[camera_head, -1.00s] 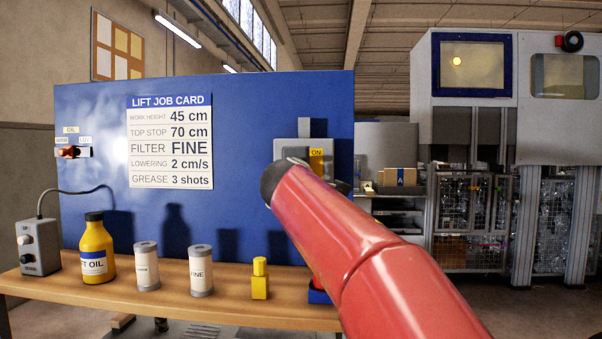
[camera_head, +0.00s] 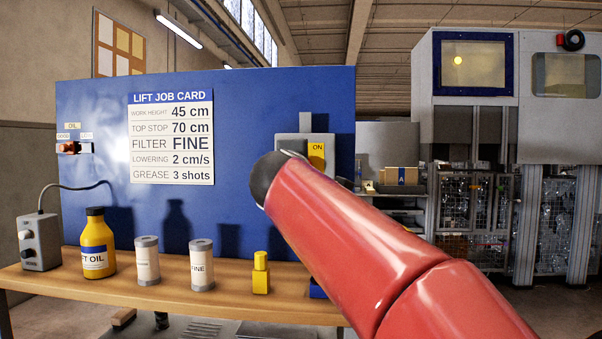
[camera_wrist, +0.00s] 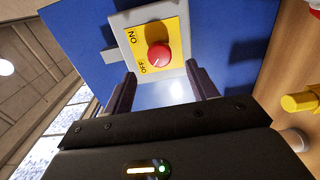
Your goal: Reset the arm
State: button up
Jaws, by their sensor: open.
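My arm, red with a dark end, reaches across the right of the head view and covers part of the blue board (camera_head: 90,120). My gripper (camera_wrist: 160,88) shows in the wrist view with its two dark fingers apart and nothing between them. Beyond the fingertips is a grey switch box with a yellow plate (camera_wrist: 145,36) marked ON and OFF and a red round knob (camera_wrist: 158,57). The switch box also shows in the head view (camera_head: 291,144), partly hidden by my arm. The gripper fingers are hidden in the head view.
On the wooden bench (camera_head: 225,303) stand a grey control box (camera_head: 39,243), a yellow oil bottle (camera_head: 97,245), two filter cans (camera_head: 147,262) (camera_head: 202,266) and a small yellow piece (camera_head: 261,273). A job card (camera_head: 171,138) hangs on the board. A caged machine (camera_head: 470,215) stands right.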

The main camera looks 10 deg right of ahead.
jog(key=shift+v, duration=1.05)
jog(key=s+d+f+m+g+y+p, duration=0.1)
jog(key=s+d+f+m+g, duration=0.25)
jog(key=s+f, duration=0.55)
jog(key=s+d+f+m+g+y, duration=0.15)
jog(key=s+f+m+g, duration=0.35)
jog(key=f, duration=0.7)
jog(key=s+a+f+m+g+y, duration=0.1)
jog(key=s+f+m, duration=0.2)
jog(key=s+f, duration=0.4)
jog(key=s+a+f+m+g+y+p, duration=0.1)
jog(key=s+f+m+g+y, duration=0.1)
jog(key=s+f, duration=0.6)
notch_tip(320, 180, down, 2)
jog(key=shift+f+m, duration=0.15)
jog(key=shift+m, duration=0.4)
